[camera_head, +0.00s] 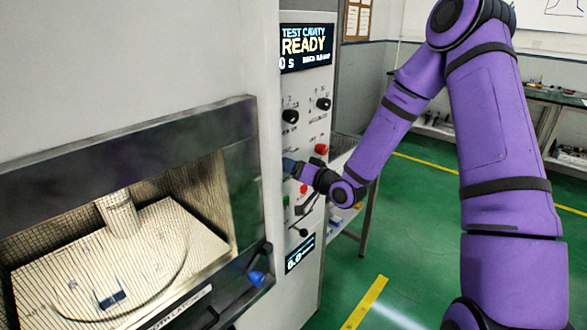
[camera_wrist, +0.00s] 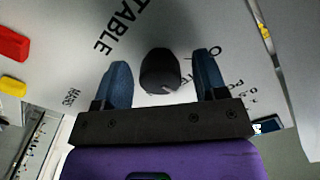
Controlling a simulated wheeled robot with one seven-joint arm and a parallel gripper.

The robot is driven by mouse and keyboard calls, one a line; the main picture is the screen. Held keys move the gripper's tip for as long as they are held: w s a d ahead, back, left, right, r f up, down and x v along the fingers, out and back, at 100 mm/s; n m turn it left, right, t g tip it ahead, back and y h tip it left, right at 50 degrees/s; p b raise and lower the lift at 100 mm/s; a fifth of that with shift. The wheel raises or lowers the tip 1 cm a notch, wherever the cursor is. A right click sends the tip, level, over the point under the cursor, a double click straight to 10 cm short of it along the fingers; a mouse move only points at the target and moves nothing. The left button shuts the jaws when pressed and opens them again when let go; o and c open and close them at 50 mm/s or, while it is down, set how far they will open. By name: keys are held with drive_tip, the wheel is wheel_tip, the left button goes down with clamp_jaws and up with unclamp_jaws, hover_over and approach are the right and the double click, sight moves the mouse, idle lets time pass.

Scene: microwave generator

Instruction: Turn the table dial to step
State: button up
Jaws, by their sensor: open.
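The table dial (camera_wrist: 160,72) is a black round knob on the grey panel. It shows in the wrist view beside the word TABLE, with small position labels around it that are too tilted or cut off to read surely. My gripper (camera_wrist: 163,62) is open, with one blue finger on each side of the dial and a visible gap to both. A small light mark shows at the dial's lower edge. In the head view my gripper (camera_head: 289,167) is at the control panel (camera_head: 305,135), and it hides the dial there.
Two black knobs (camera_head: 290,116) sit above my gripper, below the READY display (camera_head: 306,47).

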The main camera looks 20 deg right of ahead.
drive_tip(key=v, duration=1)
drive_tip(key=shift+s+d, duration=0.2)
drive_tip(key=shift+s, duration=0.05)
drive_tip(key=s+d+r+n+g+h, duration=0.25)
drive_tip(key=s+r+g+h, duration=0.5)
drive_tip(key=r, duration=0.65)
drive_tip(key=s+a+r+g, duration=0.1)
drive_tip(key=s+r, duration=0.3)
drive_tip(key=s, duration=0.7)
drive_tip(key=s+a+r+m+g+h, duration=0.1)
drive_tip(key=s+r+g, duration=0.1)
drive_tip(key=s, duration=0.8)
drive_tip(key=shift+s+a+r, duration=0.3)
drive_tip(key=shift+s+r, duration=0.1)
drive_tip(key=shift+r, duration=0.45)
drive_tip(key=shift+h, duration=0.25)
